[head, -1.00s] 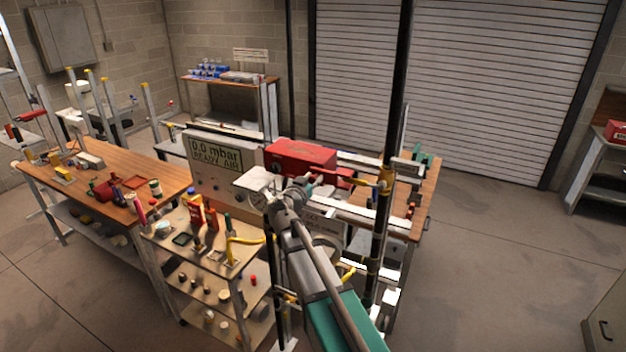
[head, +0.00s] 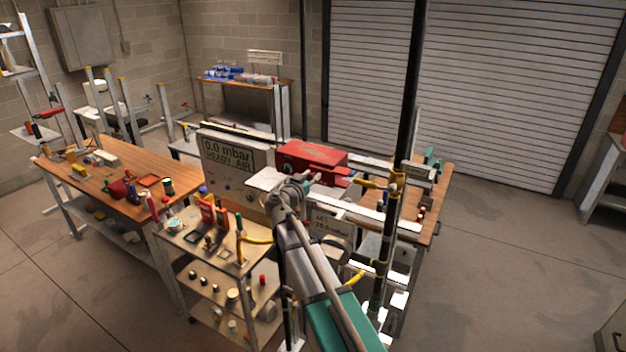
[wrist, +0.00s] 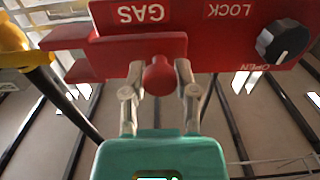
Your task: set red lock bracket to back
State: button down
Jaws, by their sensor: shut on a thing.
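The red lock bracket (wrist: 110,55) is at upper left in the wrist view, a flat piece with a prong reaching left. It overlaps the lower edge of a red plate marked GAS, LOCK and OPEN (wrist: 205,30). A round red knob (wrist: 158,76) stands out from the bracket. My gripper (wrist: 159,92) has its two grey fingers on either side of the knob, shut on it.
A black dial (wrist: 283,42) sits on the plate's right end. A yellow-topped dark part (wrist: 12,42) is close at left in the wrist view. A tall black post (head: 412,80) stands right of my arm. A crowded shelf cart (head: 215,262) is at left.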

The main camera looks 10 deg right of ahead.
jog(key=shift+c, duration=1.9)
grip_release()
jog(key=v, duration=1.2)
